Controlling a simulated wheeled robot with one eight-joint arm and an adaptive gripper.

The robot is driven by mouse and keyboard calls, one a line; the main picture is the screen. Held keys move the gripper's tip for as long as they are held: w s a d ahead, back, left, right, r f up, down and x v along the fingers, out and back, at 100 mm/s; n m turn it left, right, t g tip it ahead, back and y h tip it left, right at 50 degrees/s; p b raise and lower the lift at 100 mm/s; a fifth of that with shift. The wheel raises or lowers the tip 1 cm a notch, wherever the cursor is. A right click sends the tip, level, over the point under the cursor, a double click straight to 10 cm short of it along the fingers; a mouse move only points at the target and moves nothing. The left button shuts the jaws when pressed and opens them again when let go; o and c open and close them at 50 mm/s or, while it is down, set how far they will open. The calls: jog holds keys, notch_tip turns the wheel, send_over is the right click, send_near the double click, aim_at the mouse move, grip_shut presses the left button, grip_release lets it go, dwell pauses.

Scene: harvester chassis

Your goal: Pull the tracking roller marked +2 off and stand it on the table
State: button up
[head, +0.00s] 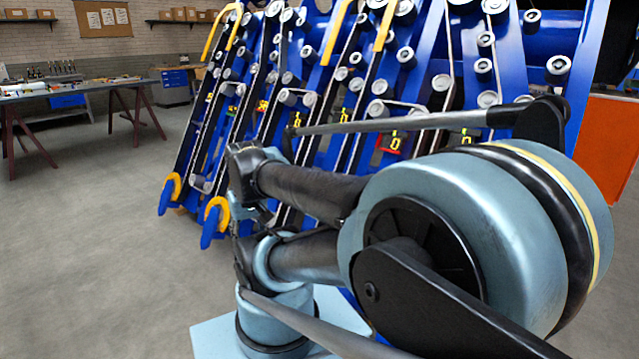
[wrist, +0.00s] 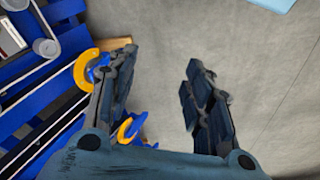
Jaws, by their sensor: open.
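The blue harvester chassis (head: 545,75) leans across the middle and right of the head view, with many grey rollers on it. Small yellow marks sit beside some rollers; one (head: 396,141) looks like a 0, others are too small to read. I cannot tell which roller is marked +2. A table (head: 70,88) stands at the far left. My gripper (wrist: 158,72) is open and empty in the wrist view, over the grey floor beside the chassis's lower end. In the head view my arm covers part of the chassis, and the gripper cannot be made out.
Yellow-orange hooked ends (head: 217,208) stick out at the chassis foot, and one shows close to the left finger in the wrist view (wrist: 86,68). An orange panel (head: 606,140) stands at the right. The floor (head: 90,250) between table and chassis is clear.

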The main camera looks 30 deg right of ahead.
jog(key=w+d+r+m+t+h, duration=0.1)
jog(key=w+d+r+m+h, duration=0.15)
jog(key=w+d+m, duration=0.75)
jog(key=w+d+r+m+t+h, duration=0.1)
jog(key=w+d+r+m+h, duration=0.2)
jog(key=w+d, duration=0.75)
jog(key=shift+w+d+f+m+t+h, duration=0.1)
jog(key=shift+w+d+f+m+h, duration=0.85)
jog(key=shift+w+d+f+m, duration=3.1)
jog(key=shift+w+d+f+m+t+h, duration=0.1)
jog(key=shift+w+d+f+m+h, duration=0.75)
jog(key=shift+w+d+f, duration=3.65)
jog(key=shift+w+d+f+m+t+h, duration=0.1)
jog(key=shift+w+d+f+m+h, duration=1.45)
jog(key=shift+d, duration=5.55)
jog(key=shift+w+r+m+y, duration=0.3)
jog(key=shift+r+m+y, duration=0.2)
jog(key=shift+r+m, duration=0.15)
jog(key=shift+c, duration=0.6)
jog(key=c, duration=0.8)
